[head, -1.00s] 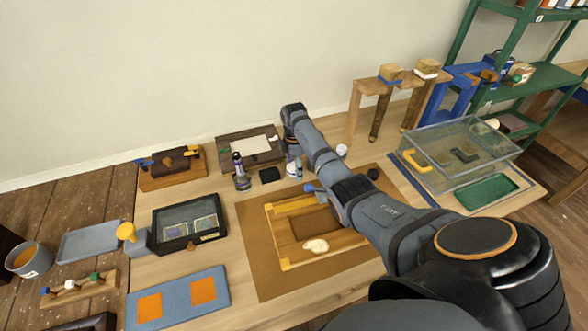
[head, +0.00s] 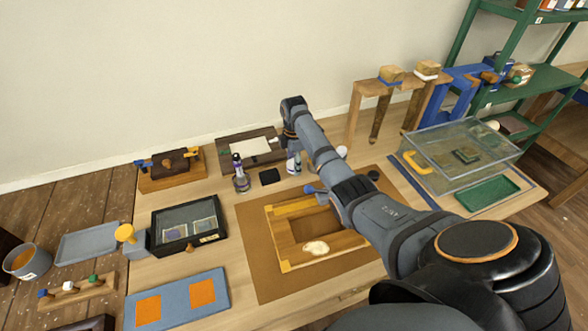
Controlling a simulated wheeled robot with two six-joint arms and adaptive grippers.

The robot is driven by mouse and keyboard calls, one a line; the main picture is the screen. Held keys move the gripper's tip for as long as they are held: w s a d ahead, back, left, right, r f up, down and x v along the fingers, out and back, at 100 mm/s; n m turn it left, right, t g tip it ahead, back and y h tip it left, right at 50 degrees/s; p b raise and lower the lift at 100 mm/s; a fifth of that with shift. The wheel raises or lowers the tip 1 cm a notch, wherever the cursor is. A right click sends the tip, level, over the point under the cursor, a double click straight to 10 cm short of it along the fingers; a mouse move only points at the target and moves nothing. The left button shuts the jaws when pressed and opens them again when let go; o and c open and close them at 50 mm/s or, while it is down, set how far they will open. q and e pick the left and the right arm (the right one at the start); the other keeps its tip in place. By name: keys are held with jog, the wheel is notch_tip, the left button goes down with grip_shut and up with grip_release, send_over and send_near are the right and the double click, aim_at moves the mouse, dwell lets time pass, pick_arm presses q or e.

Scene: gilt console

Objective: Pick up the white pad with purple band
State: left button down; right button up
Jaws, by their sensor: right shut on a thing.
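My right gripper (head: 294,153) hangs down from the bent right arm at the back middle of the table. Most of it is hidden behind the arm's link. A small white thing with a dark bluish-purple band, which looks like the white pad with purple band (head: 293,166), shows right at the gripper's tips. The gripper is shut on it. It is too small and too covered to tell whether it touches the table. My left gripper is not in view.
A dark bottle with a purple label (head: 241,180) and a black square (head: 269,176) are left of the gripper. A wooden frame (head: 286,264) lies on a brown mat (head: 254,238) in front. A clear tank (head: 460,160) and a wooden rack (head: 353,115) stand right.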

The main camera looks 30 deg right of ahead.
jog(key=s+a+r+p, duration=0.6)
jog(key=s+r+p, duration=0.3)
jog(key=s, duration=0.3)
jog(key=shift+s+r, duration=0.4)
jog(key=shift+r, duration=0.4)
jog(key=shift+d, duration=0.1)
